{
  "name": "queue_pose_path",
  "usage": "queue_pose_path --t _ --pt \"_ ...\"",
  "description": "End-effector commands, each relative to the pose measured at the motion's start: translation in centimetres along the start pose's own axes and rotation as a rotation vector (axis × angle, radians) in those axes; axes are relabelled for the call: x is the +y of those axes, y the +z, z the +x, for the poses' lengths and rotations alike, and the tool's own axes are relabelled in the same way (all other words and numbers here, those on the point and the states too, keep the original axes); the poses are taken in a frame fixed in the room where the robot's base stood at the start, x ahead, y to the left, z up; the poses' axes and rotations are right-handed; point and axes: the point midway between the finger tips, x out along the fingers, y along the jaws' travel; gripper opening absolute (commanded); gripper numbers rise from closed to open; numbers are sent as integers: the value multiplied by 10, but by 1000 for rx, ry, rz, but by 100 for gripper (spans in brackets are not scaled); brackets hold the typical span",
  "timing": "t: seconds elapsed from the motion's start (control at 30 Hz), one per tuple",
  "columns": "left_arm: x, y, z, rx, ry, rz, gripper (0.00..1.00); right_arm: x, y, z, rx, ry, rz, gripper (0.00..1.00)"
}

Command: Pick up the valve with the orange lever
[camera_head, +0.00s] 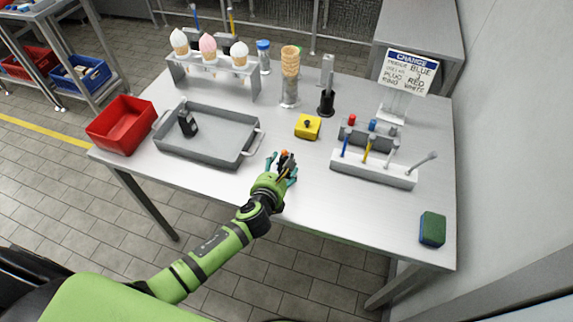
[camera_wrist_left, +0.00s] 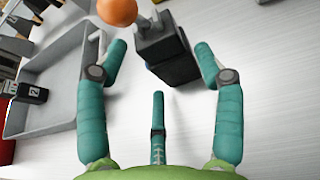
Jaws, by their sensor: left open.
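The valve (camera_wrist_left: 168,58) has a dark block-shaped body with a grey upper part and an orange ball-ended lever (camera_wrist_left: 117,11). It is on the table in front of my left gripper (camera_wrist_left: 160,62). In the head view only the orange lever end (camera_head: 284,154) shows clearly; my left gripper (camera_head: 283,170) hides most of the body. The gripper is open, with one teal finger to each side of the valve's near end and a third finger below. I see no finger closed on it. My right gripper is out of view.
A grey tray (camera_head: 205,160) holding a small black object (camera_head: 187,123) lies left of the gripper, with a red bin (camera_head: 121,124) beyond. A yellow block (camera_head: 308,126) and a white pen rack (camera_head: 372,173) stand to the right. The front right table is mostly clear, except a sponge (camera_head: 432,229).

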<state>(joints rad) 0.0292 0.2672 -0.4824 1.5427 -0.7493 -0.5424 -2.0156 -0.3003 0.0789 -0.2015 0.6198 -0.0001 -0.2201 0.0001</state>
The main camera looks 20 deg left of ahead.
Motion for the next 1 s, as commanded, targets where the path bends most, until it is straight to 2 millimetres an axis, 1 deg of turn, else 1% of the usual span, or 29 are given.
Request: queue_pose_path --t 0.03,0.1,0.23,0.37,0.57,0.67,0.7,0.77,0.8,1.0 --pt "0 2 8 -1 3 -3 68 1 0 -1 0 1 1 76" --pt "-1 3 17 0 2 -4 68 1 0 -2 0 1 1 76" --pt "-1 2 33 0 2 -5 68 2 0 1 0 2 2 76" --pt "-1 2 39 1 1 -4 68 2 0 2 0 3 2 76" --pt "-1 2 39 0 1 -4 68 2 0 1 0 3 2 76" --pt "-1 2 39 1 1 -4 32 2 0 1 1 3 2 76" --pt "-1 2 39 1 1 -4 21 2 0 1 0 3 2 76" --pt "-1 2 39 1 1 -4 21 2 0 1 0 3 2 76" --pt "-1 2 39 -1 0 -4 16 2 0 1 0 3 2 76" --pt "-1 3 38 -1 1 -4 15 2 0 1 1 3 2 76"
